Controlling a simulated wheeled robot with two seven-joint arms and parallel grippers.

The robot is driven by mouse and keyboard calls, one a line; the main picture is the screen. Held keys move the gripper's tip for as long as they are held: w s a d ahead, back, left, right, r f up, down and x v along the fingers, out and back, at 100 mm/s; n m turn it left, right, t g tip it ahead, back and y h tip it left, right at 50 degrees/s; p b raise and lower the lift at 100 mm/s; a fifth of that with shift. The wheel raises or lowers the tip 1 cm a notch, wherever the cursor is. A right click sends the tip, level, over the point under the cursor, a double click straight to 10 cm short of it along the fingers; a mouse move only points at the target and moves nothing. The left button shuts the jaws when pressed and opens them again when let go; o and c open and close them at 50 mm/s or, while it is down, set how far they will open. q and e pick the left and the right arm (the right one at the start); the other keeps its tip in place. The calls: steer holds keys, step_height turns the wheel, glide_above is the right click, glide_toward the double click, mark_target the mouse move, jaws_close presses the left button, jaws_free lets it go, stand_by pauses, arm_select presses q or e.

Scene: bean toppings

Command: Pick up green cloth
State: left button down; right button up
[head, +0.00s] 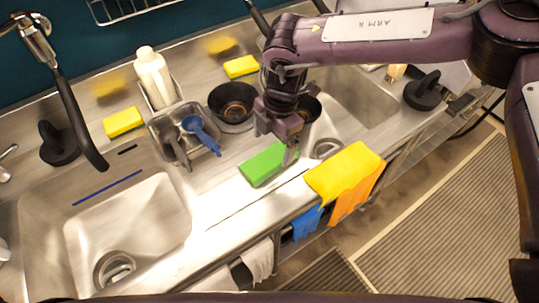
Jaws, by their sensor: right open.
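The green cloth (262,165) lies flat on the steel counter between the two sinks, near the front edge. My right gripper (289,155) points down right at the cloth's right end, its fingers partly in front of it. It is open, and I cannot tell whether the fingers touch the cloth. My left gripper is not in view.
A yellow cloth (345,172) hangs over the front edge, right of the green one. Dark bowls (232,101) and a metal container (165,125) with a blue scoop (200,133) stand behind. Yellow sponges (123,122) lie further back. The left sink (130,225) is empty-looking.

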mark_target(269, 157)
steer(key=f, duration=0.1)
steer(key=f+p, duration=0.1)
steer(key=f, duration=0.2)
steer(key=shift+w+a+p, duration=0.1)
steer(key=shift+a+p, duration=0.15)
steer(key=shift+p, duration=0.05)
steer(key=shift+w+f, duration=0.15)
steer(key=shift+f, duration=0.4)
steer(key=shift+s, duration=0.25)
steer(key=c, duration=0.5)
steer(key=shift+w, duration=0.1)
steer(key=c, duration=0.6)
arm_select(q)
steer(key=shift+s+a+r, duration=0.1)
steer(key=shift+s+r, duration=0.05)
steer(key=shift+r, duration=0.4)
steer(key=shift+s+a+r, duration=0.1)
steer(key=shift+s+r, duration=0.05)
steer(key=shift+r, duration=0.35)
arm_select(e)
steer(key=shift+r, duration=0.2)
